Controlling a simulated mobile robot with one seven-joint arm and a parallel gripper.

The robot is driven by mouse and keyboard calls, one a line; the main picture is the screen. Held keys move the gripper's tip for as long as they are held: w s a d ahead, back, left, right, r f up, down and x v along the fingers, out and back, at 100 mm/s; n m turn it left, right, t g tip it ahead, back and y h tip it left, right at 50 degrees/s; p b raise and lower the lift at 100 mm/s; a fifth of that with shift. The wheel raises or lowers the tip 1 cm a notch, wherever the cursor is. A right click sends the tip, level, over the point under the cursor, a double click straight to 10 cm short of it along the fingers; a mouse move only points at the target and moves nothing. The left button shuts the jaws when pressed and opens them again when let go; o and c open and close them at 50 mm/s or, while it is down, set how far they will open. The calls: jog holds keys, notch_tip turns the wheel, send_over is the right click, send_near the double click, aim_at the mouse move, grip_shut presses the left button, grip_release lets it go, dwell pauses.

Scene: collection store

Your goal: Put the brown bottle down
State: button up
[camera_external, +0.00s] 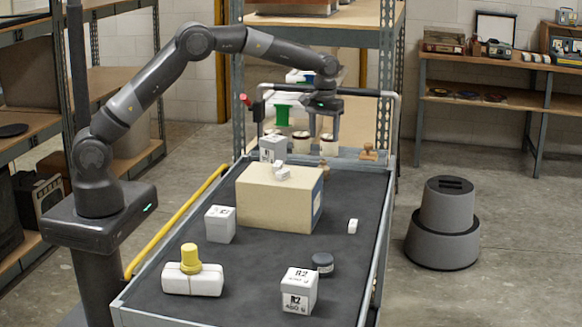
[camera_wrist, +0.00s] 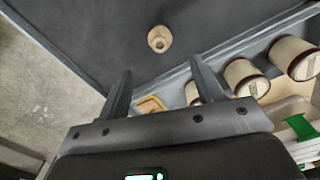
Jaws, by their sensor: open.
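The small brown bottle (camera_wrist: 159,38) stands on the dark cart top (camera_wrist: 95,25), seen from above in the wrist view. In the external view the bottle (camera_external: 325,169) appears just behind the right end of the tan box, its lower part partly hidden. My gripper (camera_external: 322,138) hangs above the back of the cart, over the bottle's area. In the wrist view my gripper (camera_wrist: 159,68) has its two fingers spread, with nothing between them. The bottle lies beyond the fingertips, apart from them.
The tan box (camera_external: 270,205) fills the cart's middle. White boxes (camera_external: 220,224), a yellow-topped white item (camera_external: 192,272) and a dark jar (camera_external: 323,263) stand nearer. A wooden stamp-like piece (camera_external: 368,152) sits at the back edge. Cream canisters (camera_wrist: 245,78) line up beyond the rim.

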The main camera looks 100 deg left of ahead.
jog(key=shift+r, duration=0.25)
jog(key=s+d+r+m+t, duration=0.1)
jog(key=s+d+r+m, duration=0.1)
jog(key=s+d+r, duration=0.35)
jog(key=s+d+r+m+t, duration=0.1)
jog(key=s+d+r+m, duration=0.15)
jog(key=d+r, duration=0.55)
jog(key=s+d+r+m+t, duration=0.15)
jog(key=s+d+r, duration=0.25)
jog(key=d, duration=0.6)
jog(key=s+d+f+m+t, duration=0.1)
jog(key=s+d+f+m, duration=0.1)
jog(key=s+d+m, duration=0.2)
jog(key=s+d+f+m+t, duration=0.1)
jog(key=s+d+m, duration=0.3)
jog(key=s+d, duration=0.6)
jog(key=shift+s+d+f, duration=0.25)
jog(key=shift+s+f, duration=0.15)
jog(key=shift+s, duration=4.1)
